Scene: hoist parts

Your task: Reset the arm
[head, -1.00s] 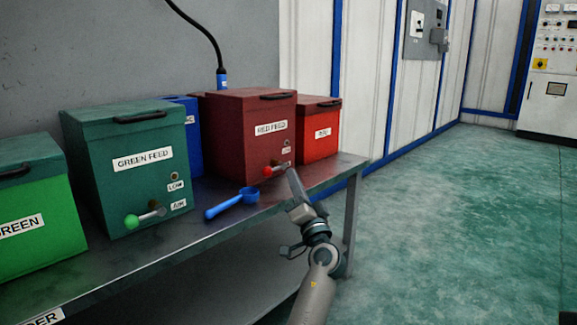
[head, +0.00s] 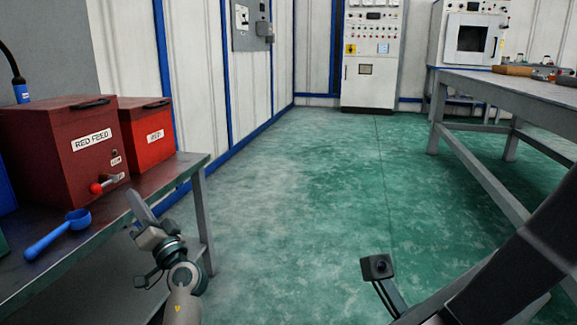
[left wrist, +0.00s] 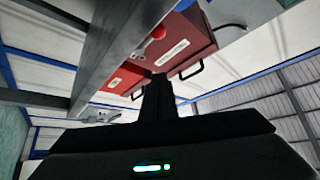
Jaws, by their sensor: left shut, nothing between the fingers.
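My left gripper (head: 140,205) is shut and empty in the head view, pointing up beside the right end of the bench. It is in front of the red feed box (head: 92,150) and apart from it. In the left wrist view the shut fingers (left wrist: 157,98) stand dark in the middle, with the red feed box (left wrist: 180,45) beyond them. My right gripper cannot be made out; a dark arm part and a small camera-like piece at the lower right of the head view are probably mine.
A blue scoop (head: 58,234) lies on the left bench (head: 180,170), near the red-knobbed lever. A smaller red box (head: 150,135) stands behind. Another table (head: 500,95) is at the right. Control cabinets (head: 370,60) stand at the back wall. Green floor (head: 320,190) between is clear.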

